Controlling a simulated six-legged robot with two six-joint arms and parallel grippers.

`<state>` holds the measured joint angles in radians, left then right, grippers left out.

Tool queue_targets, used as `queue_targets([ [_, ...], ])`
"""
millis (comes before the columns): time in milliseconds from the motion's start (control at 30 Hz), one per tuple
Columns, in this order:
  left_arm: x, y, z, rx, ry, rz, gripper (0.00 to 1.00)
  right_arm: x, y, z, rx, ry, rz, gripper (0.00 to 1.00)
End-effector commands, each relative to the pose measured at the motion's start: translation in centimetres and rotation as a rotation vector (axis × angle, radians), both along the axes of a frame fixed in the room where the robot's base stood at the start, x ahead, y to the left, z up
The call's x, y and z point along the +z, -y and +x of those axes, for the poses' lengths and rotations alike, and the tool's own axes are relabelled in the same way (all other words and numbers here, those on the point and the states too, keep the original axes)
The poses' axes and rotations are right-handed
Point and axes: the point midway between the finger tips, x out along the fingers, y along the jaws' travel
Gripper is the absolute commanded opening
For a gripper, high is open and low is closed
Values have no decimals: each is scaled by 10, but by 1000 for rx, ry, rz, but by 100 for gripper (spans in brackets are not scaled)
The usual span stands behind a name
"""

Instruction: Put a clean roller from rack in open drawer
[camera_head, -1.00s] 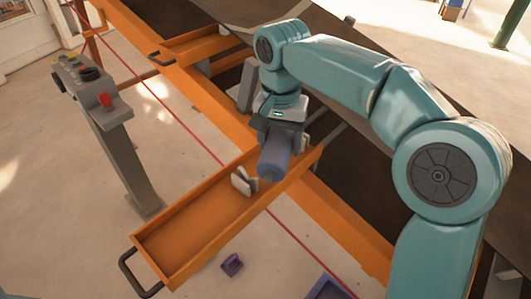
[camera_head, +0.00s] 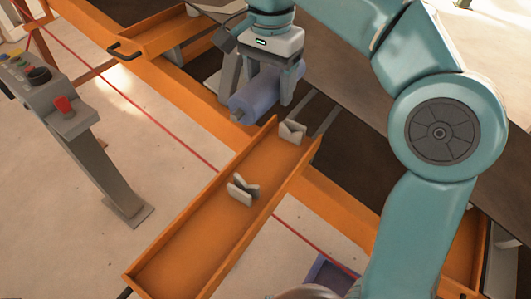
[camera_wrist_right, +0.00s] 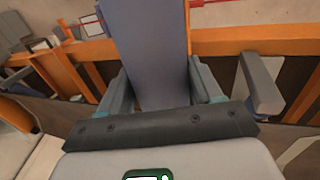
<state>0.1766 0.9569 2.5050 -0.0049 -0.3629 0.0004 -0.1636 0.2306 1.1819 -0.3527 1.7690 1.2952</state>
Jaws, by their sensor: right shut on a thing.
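My right gripper (camera_head: 260,92) is shut on a blue-purple roller (camera_head: 248,101), its fingers on either side. In the head view the roller lies above the orange beam, left of and beyond the open drawer's far end. In the right wrist view the roller (camera_wrist_right: 152,50) extends away between the fingers. The long orange drawer (camera_head: 192,252) is open. It holds two grey V-shaped supports, one near its middle (camera_head: 242,189) and one at the far end (camera_head: 292,132); no roller rests on them. I cannot make out the rack. My left gripper is not in view.
A grey control pedestal (camera_head: 95,160) with a red knob (camera_head: 64,106) stands at the left. Another orange drawer (camera_head: 150,38) is at upper left. A purple tray (camera_head: 326,275) lies at the bottom. A red line (camera_head: 160,120) crosses the pale floor.

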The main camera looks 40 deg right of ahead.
Motion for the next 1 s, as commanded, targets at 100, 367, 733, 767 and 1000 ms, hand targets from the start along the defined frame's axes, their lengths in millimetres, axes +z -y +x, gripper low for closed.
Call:
queue_targets([
  [100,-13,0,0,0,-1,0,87,-37,2,-4,-1,-4,-1,10],
  [367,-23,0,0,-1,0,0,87,-107,2,-4,-1,-3,0,10],
  [733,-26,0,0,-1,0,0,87,-154,2,0,1,-3,0,10],
  [767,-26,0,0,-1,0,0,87,-159,2,0,1,-2,0,10],
  [1000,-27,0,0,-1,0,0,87,-184,2,2,1,1,-1,10],
])
